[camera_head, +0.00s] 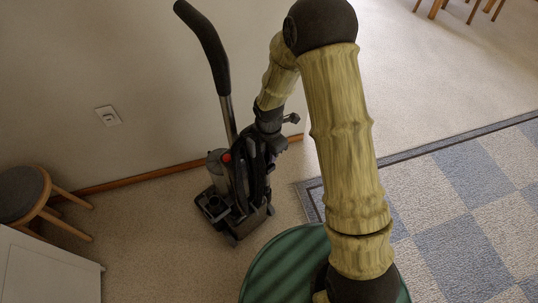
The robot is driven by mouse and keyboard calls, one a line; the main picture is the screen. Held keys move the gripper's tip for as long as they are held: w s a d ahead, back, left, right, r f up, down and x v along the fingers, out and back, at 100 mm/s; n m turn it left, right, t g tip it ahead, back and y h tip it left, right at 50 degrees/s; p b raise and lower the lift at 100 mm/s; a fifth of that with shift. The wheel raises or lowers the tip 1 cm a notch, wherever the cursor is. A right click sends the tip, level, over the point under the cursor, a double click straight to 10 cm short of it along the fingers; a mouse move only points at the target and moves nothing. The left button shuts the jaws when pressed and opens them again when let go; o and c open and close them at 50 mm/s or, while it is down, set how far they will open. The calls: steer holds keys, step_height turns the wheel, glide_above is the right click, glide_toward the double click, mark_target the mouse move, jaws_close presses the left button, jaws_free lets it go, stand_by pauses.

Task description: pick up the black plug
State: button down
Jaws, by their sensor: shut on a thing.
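My gripper (258,188) is dark and hangs down from my bent arm, in front of the upright vacuum cleaner near the wall. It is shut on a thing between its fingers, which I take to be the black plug. The plug's outline cannot be made out, because the fingers and the vacuum behind are equally dark. I cannot tell whether the gripper touches the vacuum.
The vacuum cleaner (216,167) stands on the carpet with its handle rising left of my arm. A wall outlet (108,116) is at left. A round stool (22,190) and a white cabinet (45,270) stand at lower left. A checkered rug (470,190) lies clear at right.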

step_height(320, 180, up, 8)
steer(key=shift+p, duration=0.65)
